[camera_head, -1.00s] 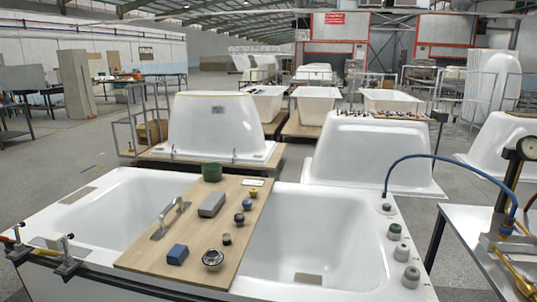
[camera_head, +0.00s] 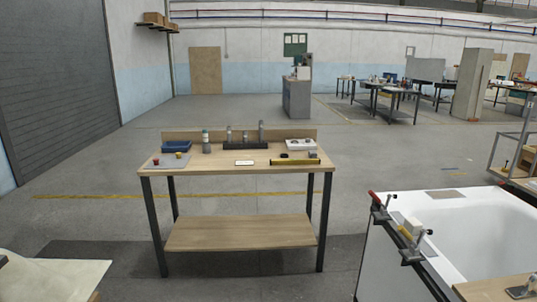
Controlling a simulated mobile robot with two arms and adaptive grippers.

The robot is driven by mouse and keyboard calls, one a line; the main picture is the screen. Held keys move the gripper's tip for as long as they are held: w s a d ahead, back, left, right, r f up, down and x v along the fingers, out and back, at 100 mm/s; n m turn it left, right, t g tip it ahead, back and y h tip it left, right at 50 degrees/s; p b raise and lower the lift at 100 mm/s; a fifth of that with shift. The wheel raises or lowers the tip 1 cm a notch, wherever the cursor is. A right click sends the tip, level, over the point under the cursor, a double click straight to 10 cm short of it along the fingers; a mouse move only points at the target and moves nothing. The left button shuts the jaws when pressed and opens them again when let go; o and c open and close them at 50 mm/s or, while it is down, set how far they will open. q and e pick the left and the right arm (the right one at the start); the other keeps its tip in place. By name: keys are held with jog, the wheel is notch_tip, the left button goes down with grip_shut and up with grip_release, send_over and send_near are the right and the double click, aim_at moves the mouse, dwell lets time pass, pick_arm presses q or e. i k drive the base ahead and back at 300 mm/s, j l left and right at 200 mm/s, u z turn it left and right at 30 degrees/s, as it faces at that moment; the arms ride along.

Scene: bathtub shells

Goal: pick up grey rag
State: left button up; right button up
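I cannot identify a grey rag for certain. A flat grey-brown patch (camera_head: 445,194) lies on the far rim of the white bathtub shell (camera_head: 480,232) at the right; it is too small to tell if it is cloth. A flat light grey sheet (camera_head: 171,161) lies at the left end of the wooden workbench (camera_head: 220,175), with small red pieces on it. A dark blue tray (camera_head: 176,147) is just behind that sheet. Neither of my grippers is in view.
The workbench has a lower shelf (camera_head: 240,232) and holds bottles (camera_head: 206,142) and a yellow level (camera_head: 294,161). Clamps (camera_head: 410,242) line the tub's left edge. A pale surface (camera_head: 55,280) is at bottom left. Floor is clear between bench and tub.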

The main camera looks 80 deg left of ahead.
aim_at(311, 153)
jog(key=u, duration=2.5)
jog(key=i+u, duration=0.15)
jog(key=i, duration=0.35)
jog(key=i+u, duration=0.15)
jog(key=i, duration=0.4)
jog(key=i+l+u, duration=0.15)
jog(key=i, duration=0.35)
jog(key=i+l+u, duration=0.15)
jog(key=i, duration=0.35)
jog(key=i+l+u, duration=0.15)
jog(key=i, duration=0.35)
